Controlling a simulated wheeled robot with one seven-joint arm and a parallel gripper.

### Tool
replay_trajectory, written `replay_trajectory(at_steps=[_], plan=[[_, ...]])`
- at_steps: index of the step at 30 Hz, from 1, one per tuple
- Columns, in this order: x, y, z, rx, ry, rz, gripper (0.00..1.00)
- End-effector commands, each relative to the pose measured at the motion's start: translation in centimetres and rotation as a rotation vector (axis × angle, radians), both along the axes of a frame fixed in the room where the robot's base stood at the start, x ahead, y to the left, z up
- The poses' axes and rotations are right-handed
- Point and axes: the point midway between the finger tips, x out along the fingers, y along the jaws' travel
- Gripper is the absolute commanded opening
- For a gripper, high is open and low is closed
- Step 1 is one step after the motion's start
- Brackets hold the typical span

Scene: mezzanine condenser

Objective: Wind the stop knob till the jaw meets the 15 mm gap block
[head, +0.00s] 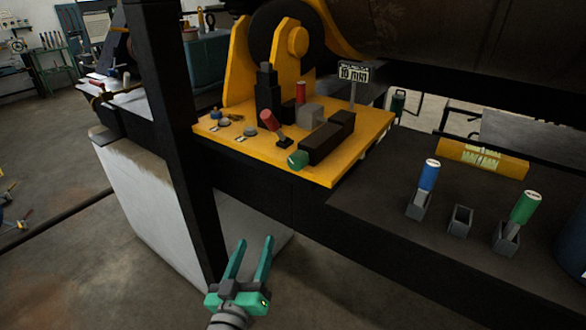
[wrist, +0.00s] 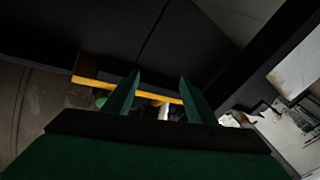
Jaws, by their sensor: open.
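The stop knob looks to be the green knob (head: 297,159) at the front end of a black slide block (head: 328,138) on the yellow plate (head: 345,165). A grey block (head: 310,116) sits just behind the slide, by a red upright handle (head: 300,90). I cannot tell whether the jaw touches it. A small sign (head: 353,73) shows a mm figure, seemingly 10. My gripper (head: 250,252) is open and empty, in front of and below the plate. In the wrist view its fingers (wrist: 158,100) point toward the yellow plate edge (wrist: 90,82), with green (wrist: 102,100) beside the left finger.
A black post (head: 170,120) rises left of my gripper.

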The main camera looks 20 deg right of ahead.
Motion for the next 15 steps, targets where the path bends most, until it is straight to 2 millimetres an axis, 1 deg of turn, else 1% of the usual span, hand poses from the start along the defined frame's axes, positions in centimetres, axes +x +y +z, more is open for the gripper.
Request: replay_trajectory(at_steps=[1, 7, 12, 15], plan=[[0.6, -0.1, 1.9, 0.016, -0.025, -0.031, 0.51], [1.5, -1.2, 8.0, 0.096, -0.097, -0.166, 0.51], [1.2, -2.1, 12.8, 0.194, -0.152, -0.28, 0.51], [0.6, -2.4, 14.9, 0.254, -0.179, -0.336, 0.51]])
